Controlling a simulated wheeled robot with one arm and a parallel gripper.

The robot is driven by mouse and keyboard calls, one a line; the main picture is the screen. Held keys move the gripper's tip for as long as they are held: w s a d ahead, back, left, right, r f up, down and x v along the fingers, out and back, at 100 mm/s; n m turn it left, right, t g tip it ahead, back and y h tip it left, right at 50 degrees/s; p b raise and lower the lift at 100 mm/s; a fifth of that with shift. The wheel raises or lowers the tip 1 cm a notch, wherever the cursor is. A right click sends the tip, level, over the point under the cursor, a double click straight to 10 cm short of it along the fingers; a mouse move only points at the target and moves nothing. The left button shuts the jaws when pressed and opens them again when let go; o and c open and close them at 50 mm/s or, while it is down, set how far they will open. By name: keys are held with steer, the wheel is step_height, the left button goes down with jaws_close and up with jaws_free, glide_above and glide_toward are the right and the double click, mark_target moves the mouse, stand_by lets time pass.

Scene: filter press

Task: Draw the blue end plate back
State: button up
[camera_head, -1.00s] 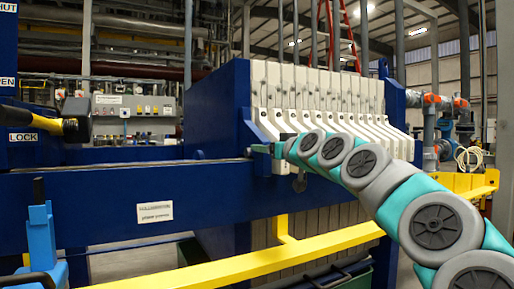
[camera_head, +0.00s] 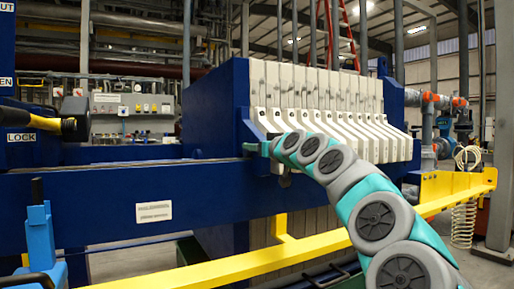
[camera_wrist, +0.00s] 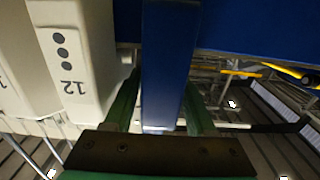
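The blue end plate (camera_head: 213,104) stands upright against the front of the white filter plates (camera_head: 315,85). My gripper (camera_head: 259,147) is at the plate's near side edge, just above the blue side rail (camera_head: 105,203). In the wrist view its two green fingers (camera_wrist: 163,100) lie on either side of a blue upright bar (camera_wrist: 165,55), close against it. The gripper looks shut on this part of the end plate. The fingertip contact is partly hidden. A white filter plate marked 12 (camera_wrist: 75,60) is just left of the fingers.
A yellow beam (camera_head: 330,246) runs along the front below the rail. A black-and-yellow lever (camera_head: 50,124) and a light blue fixture (camera_head: 40,245) are at the left. Open space lies between the end plate and the left frame. A coiled hose (camera_head: 465,210) hangs at the right.

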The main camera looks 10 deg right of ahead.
jaws_close()
stand_by(1.1)
